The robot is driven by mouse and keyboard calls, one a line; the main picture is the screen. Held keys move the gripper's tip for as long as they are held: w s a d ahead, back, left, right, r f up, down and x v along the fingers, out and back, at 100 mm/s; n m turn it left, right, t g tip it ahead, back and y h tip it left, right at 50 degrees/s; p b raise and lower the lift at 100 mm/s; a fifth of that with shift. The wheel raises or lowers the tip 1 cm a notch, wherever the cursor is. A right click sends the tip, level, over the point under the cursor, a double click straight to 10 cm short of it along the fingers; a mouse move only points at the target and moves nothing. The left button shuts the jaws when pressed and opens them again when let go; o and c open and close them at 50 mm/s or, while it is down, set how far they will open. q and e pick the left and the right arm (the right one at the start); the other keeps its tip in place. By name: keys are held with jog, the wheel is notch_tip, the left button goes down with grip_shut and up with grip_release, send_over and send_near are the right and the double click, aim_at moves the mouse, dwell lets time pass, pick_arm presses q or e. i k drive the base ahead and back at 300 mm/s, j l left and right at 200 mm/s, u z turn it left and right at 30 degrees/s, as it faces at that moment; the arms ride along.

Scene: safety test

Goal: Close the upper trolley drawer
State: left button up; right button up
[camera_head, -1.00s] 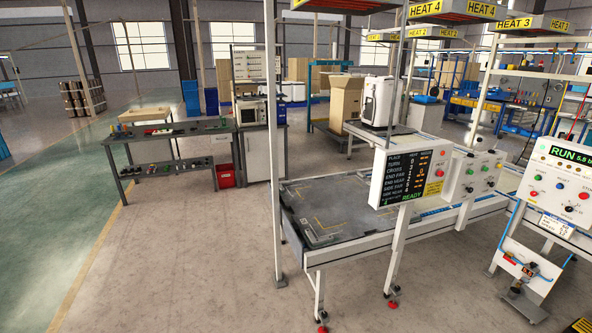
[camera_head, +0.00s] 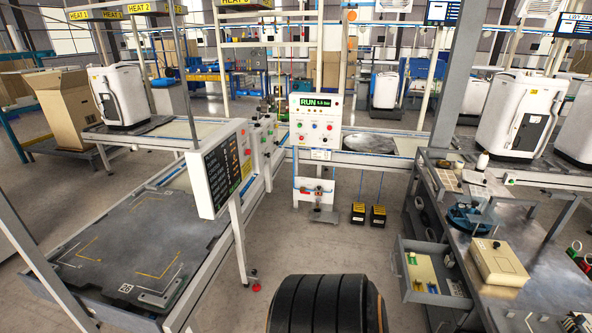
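An open grey drawer (camera_head: 405,285) juts out to the left from under the worktop at the lower right. It holds a yellow-green item (camera_head: 422,271) and some small pale parts. I cannot tell for sure whether it is the upper trolley drawer, as the unit under it is cut off by the lower edge of the picture. Neither of my grippers is in view, and nothing is seen touching the drawer.
The grey worktop (camera_head: 545,290) beside the drawer carries a beige box (camera_head: 497,262) and a blue round fixture (camera_head: 470,218). A conveyor table (camera_head: 130,245) stands at left. Bare floor (camera_head: 340,250) shows in the middle.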

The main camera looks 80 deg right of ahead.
aim_at(430, 257)
jog(key=z, duration=3.45)
